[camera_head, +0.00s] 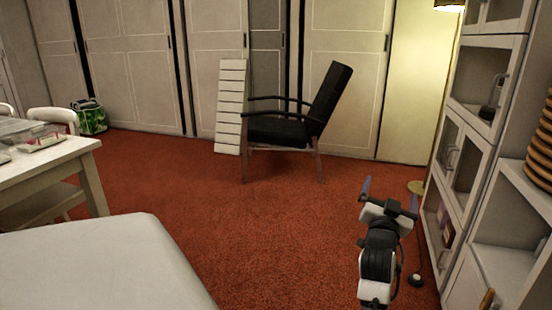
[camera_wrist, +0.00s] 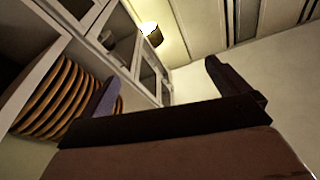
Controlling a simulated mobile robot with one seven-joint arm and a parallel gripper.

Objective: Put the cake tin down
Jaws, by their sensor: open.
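My gripper (camera_head: 390,197) is raised at the lower right of the head view, over the red carpet and left of the white cabinet. Its two fingers stand wide apart with nothing between them. They also show in the wrist view (camera_wrist: 168,85), again empty. I cannot make out a cake tin for certain in either view. A ribbed, orange-brown round stack (camera_head: 541,140) sits on the cabinet at the right edge. It also shows at the left of the wrist view (camera_wrist: 52,100), beyond one finger, and the gripper is apart from it.
The white cabinet (camera_head: 508,165) with shelves and glass doors lines the right side. A black armchair (camera_head: 285,128) stands near the back wardrobes. A white table (camera_head: 50,165) is at the left, and a pale surface (camera_head: 100,265) fills the front left. The carpet (camera_head: 265,220) between is clear.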

